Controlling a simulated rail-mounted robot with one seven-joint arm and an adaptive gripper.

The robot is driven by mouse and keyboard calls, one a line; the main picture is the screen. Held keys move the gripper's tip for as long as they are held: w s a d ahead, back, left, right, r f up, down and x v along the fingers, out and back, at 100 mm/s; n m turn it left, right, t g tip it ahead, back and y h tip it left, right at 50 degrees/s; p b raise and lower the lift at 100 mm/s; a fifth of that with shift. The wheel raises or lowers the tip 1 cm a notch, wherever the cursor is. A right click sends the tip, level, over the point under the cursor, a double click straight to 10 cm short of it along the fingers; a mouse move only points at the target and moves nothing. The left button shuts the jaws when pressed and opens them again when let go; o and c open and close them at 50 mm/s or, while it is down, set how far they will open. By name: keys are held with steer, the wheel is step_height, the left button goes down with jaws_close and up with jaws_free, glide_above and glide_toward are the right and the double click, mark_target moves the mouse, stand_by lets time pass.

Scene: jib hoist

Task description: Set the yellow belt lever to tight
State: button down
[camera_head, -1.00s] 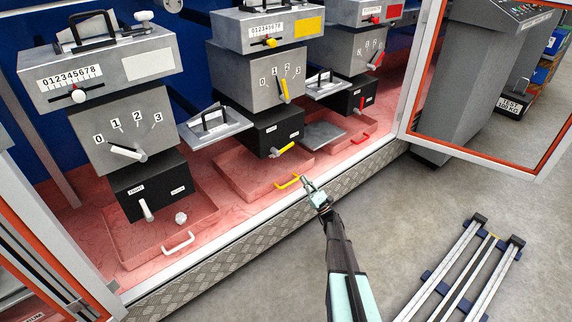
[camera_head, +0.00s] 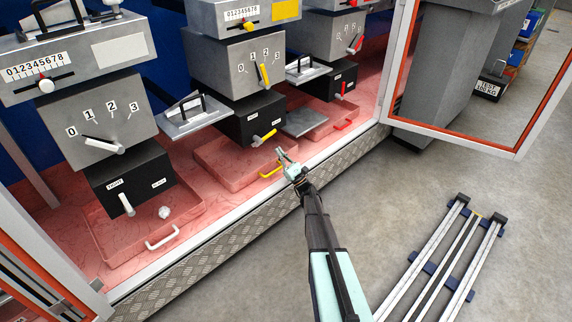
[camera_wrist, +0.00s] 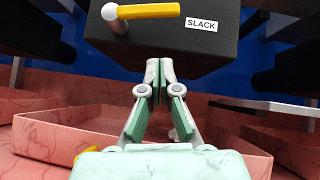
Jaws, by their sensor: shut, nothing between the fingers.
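The yellow belt lever (camera_head: 265,136) is on the front of the black box (camera_head: 243,122) under the middle machine. Its yellow handle points to the right from a pale pivot. In the wrist view the lever (camera_wrist: 152,11) lies nearly level at the top, its handle toward a SLACK label (camera_wrist: 202,24). My gripper (camera_head: 282,152) is below and slightly right of the lever, apart from it. In the wrist view my gripper's fingers (camera_wrist: 161,70) are together and empty, below the lever. The left label on the box is too small to read.
A pink tray with a yellow handle (camera_head: 271,171) sits under the box. Similar machines with a white lever (camera_head: 126,204) and a red lever (camera_head: 341,91) stand either side. An open framed door (camera_head: 470,143) is at right; floor rails (camera_head: 445,260) lie front right.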

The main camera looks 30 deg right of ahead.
steer(key=shift+w+a+r+b, duration=0.2)
steer(key=shift+a+r+b, duration=0.1)
steer(key=shift+r, duration=0.6)
steer(key=shift+w+a+r+b, duration=0.2)
steer(key=shift+w+r+b, duration=0.1)
steer(key=shift+r, duration=0.65)
steer(key=shift+w+a+r+b, duration=0.15)
steer(key=shift+a+r+b, duration=0.15)
steer(key=shift+r, duration=0.6)
